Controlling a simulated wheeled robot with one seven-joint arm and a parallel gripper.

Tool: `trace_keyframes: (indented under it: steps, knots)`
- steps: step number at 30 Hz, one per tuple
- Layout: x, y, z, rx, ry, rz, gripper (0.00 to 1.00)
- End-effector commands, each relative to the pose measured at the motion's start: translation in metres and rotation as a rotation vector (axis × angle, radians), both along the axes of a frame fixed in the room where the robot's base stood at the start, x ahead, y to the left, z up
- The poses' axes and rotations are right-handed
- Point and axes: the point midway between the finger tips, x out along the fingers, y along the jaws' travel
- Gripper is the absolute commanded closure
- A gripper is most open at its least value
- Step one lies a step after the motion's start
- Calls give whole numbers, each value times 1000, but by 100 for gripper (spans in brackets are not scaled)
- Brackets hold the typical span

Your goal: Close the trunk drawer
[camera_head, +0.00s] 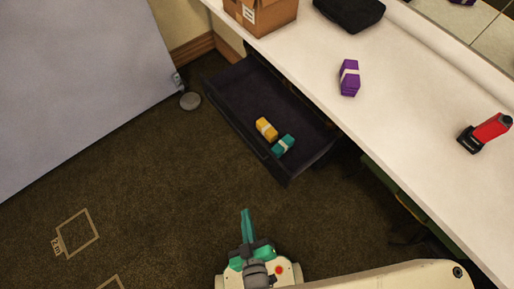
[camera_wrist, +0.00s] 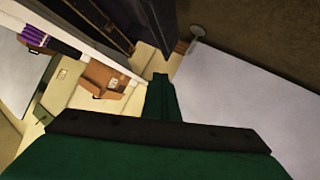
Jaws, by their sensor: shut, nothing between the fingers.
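The black trunk drawer (camera_head: 236,96) is pulled out from under the white counter in the head view. A yellow banded bundle (camera_head: 266,128) and a teal banded bundle (camera_head: 283,146) lie in it, towards its near end. My gripper (camera_head: 245,212) is below the drawer in the picture, apart from it, with its teal fingers shut and empty. In the wrist view my shut green fingers (camera_wrist: 161,82) point up the picture. A dark panel at the top there seems to be part of the drawer.
The white counter (camera_head: 400,120) carries a purple bundle (camera_head: 349,78), a red and black device (camera_head: 486,132), a cardboard box (camera_head: 262,14) and a black case (camera_head: 349,11). A large grey panel (camera_head: 75,80) and a round grey disc (camera_head: 190,101) stand left. Carpet before the drawer is clear.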

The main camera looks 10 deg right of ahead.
Motion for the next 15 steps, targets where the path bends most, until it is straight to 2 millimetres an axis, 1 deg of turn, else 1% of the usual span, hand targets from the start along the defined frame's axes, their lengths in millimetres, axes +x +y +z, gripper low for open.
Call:
trace_keyframes:
  steps: [1,3,6,9,12,14,15]
  knots:
    - [12,2,-20,-75,28,37,100]
    - [25,2,-48,-194,82,90,100]
    - [45,1,-84,-361,154,168,100]
    - [67,-1,-116,-527,228,246,100]
    - [90,-5,-144,-691,304,325,100]
    - [104,-8,-157,-786,350,372,100]
    - [115,-10,-165,-848,380,404,100]
